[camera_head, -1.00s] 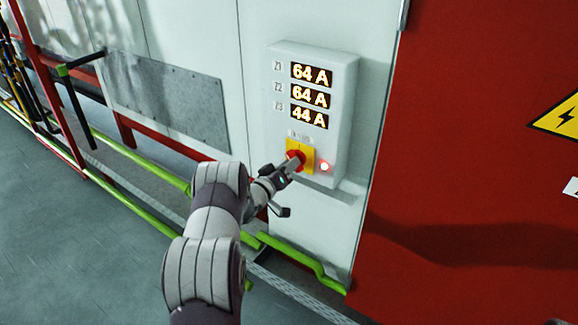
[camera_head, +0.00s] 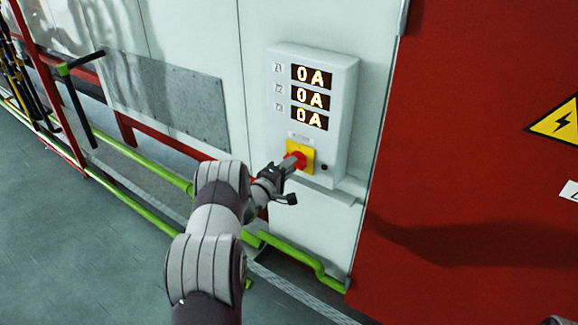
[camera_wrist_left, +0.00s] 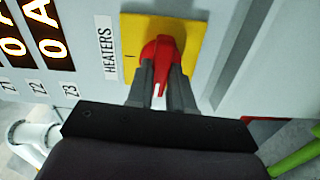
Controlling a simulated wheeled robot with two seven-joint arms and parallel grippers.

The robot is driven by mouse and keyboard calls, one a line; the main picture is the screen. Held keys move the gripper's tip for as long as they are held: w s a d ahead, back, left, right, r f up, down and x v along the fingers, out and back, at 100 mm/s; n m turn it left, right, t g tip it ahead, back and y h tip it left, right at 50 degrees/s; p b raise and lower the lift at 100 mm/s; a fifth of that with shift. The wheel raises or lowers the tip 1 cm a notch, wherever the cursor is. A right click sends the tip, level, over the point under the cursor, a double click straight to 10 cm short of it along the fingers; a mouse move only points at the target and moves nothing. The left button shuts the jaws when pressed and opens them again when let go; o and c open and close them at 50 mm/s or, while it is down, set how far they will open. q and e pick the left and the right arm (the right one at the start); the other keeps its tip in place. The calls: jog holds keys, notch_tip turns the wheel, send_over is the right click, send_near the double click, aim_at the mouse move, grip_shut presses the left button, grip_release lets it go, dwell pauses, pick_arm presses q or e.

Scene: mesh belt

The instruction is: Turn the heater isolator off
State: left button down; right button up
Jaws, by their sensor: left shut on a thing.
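The heater isolator is a red rotary handle (camera_head: 298,158) on a yellow plate (camera_head: 308,152), low on a white panel box (camera_head: 340,110). Three displays (camera_head: 311,95) on the box read 0 A each. The small lamp (camera_head: 324,168) beside the plate is dark. In the left wrist view the red handle (camera_wrist_left: 163,60) sits between the fingers of my left gripper (camera_wrist_left: 161,82), beside a label HEATERS (camera_wrist_left: 106,52). My left gripper (camera_head: 288,166) is shut on the handle and partly hides it in the head view. My right gripper is not in view.
A red cabinet door (camera_head: 470,180) with a yellow warning triangle (camera_head: 558,122) stands to the right. Green pipes (camera_head: 300,258) run low along the wall. A red frame (camera_head: 60,130) with green bars is at the left; grey floor lies in front.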

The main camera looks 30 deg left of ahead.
pick_arm(q)
jog(key=shift+f+n, duration=0.1)
jog(key=shift+n, duration=0.5)
jog(key=c, duration=1)
grip_release()
jog(key=s+b, duration=0.1)
jog(key=s, duration=1.1)
jog(key=shift+s+a, duration=0.3)
jog(key=shift+a, duration=0.15)
